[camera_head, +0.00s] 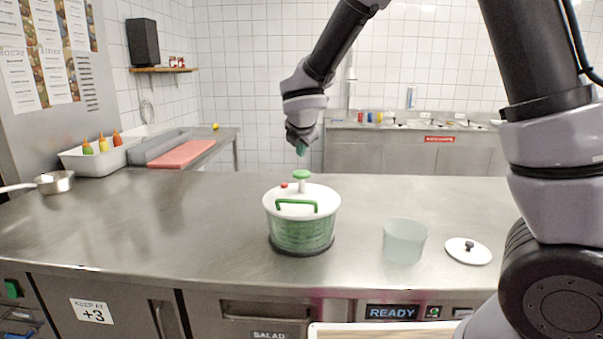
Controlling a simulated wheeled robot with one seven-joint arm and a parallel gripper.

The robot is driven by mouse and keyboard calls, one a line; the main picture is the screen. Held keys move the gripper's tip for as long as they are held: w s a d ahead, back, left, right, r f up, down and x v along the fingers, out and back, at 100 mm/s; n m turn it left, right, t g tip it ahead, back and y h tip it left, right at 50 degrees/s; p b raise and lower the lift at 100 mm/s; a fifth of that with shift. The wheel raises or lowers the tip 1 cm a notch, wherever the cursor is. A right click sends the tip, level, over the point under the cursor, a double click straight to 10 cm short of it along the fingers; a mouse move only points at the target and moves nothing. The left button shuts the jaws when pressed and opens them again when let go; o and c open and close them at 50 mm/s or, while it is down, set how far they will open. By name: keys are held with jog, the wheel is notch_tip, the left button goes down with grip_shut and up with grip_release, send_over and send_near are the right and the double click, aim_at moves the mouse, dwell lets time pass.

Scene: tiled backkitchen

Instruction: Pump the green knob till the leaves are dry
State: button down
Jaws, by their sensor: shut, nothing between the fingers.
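A salad spinner (302,230) with a white lid and a clear bowl stands on the steel counter. Green leaves show through its wall. The green knob (301,174) sits raised on a white stem at the lid's top. A green handle (297,204) and a small red button (284,185) are also on the lid. My gripper (301,150) is shut and empty, pointing down just above the knob, with a small gap seeming to lie between them. Whether the leaves are wet cannot be seen.
A frosted tub (404,241) and a white lid with a black knob (468,251) lie right of the spinner. A saucepan (52,182) and a white bin with sauce bottles (104,155) are at the left. The counter (160,220) left of the spinner is clear. A READY panel (392,312) is on its front.

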jog(key=shift+r, duration=1.1)
jog(key=shift+w+r, duration=0.1)
dwell(1.7)
